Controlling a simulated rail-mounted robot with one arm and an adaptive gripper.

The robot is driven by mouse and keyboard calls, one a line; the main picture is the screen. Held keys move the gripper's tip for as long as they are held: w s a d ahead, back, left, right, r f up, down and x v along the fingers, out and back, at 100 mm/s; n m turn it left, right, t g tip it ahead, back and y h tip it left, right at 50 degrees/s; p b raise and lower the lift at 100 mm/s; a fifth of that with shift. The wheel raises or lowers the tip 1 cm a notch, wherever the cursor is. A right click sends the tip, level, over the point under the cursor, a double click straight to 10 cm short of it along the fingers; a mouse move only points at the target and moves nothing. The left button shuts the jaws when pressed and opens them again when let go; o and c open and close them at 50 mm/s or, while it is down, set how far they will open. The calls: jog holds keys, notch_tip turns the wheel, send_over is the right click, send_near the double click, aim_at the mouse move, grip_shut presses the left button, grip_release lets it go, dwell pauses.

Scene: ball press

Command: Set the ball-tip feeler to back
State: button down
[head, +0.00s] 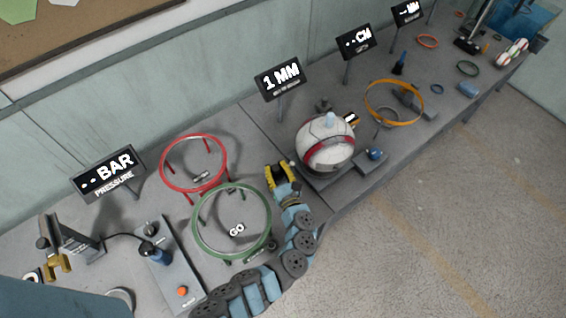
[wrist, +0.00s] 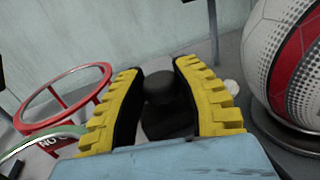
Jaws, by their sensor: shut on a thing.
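My gripper (head: 277,166) is left of the white ball with a red band (head: 326,150), apart from it. In the wrist view, the yellow ridged fingers of my gripper (wrist: 157,68) stand on both sides of a dark round-topped piece (wrist: 160,88) and are shut on it. Its lower part is dark and shadowed, so I cannot tell whether it is the ball-tip feeler. The ball also shows at the right edge of the wrist view (wrist: 284,55). A display reading 1 MM (head: 281,78) stands behind the ball.
A red ring stand (head: 194,136) and a green GO ring stand (head: 233,186) are left of my gripper. A pressure display (head: 108,172) and a pump unit (head: 168,262) are further left. An orange ring (head: 394,82) stands right of the ball. The grey bench's front edge borders open floor.

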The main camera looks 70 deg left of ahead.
jog(key=shift+s+r, duration=0.1)
jog(key=shift+r, duration=0.05)
jog(key=c, duration=0.7)
grip_release()
jog(key=shift+s, duration=0.15)
jog(key=shift+d, duration=0.1)
jog(key=shift+w+d, duration=0.2)
jog(key=shift+d, duration=0.3)
jog(key=d, duration=1.1)
jog(key=shift+w, duration=0.35)
jog(key=shift+w, duration=0.1)
